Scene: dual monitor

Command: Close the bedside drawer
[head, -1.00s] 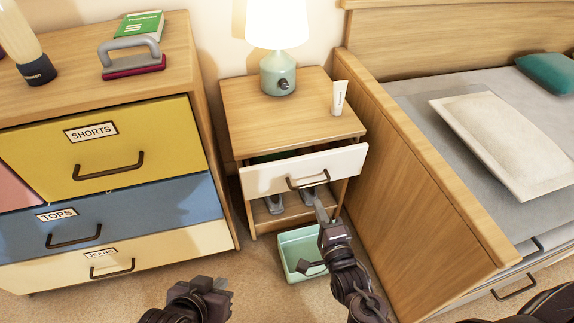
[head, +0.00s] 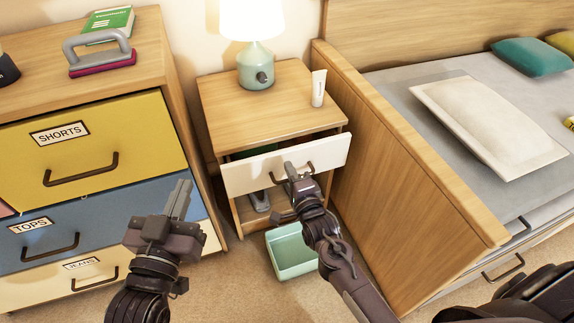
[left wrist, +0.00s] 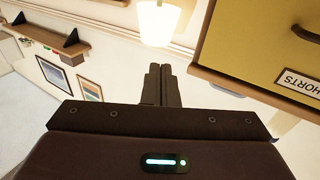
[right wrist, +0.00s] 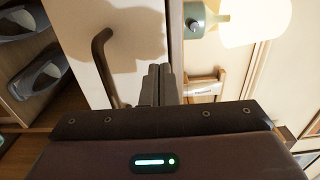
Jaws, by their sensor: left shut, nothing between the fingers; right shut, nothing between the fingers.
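The bedside drawer (head: 322,152) has a white front with a dark handle (head: 291,172). It stands partly pulled out of the wooden nightstand (head: 236,102), with a dark gap behind its front. My right gripper (head: 290,172) is shut and empty, at the drawer front by the handle. In the right wrist view its closed fingers (right wrist: 158,84) are beside the white front and the handle (right wrist: 102,65); I cannot tell whether they touch. My left gripper (head: 182,198) is shut and empty, raised in front of the dresser. In the left wrist view its fingers (left wrist: 160,85) are together.
A lamp (head: 256,65) and a white tube (head: 318,88) stand on the nightstand. A green bin (head: 291,256) is on the floor below the drawer. The dresser (head: 88,155) is at left and the bed's wooden side (head: 395,170) at right, both close to the nightstand.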

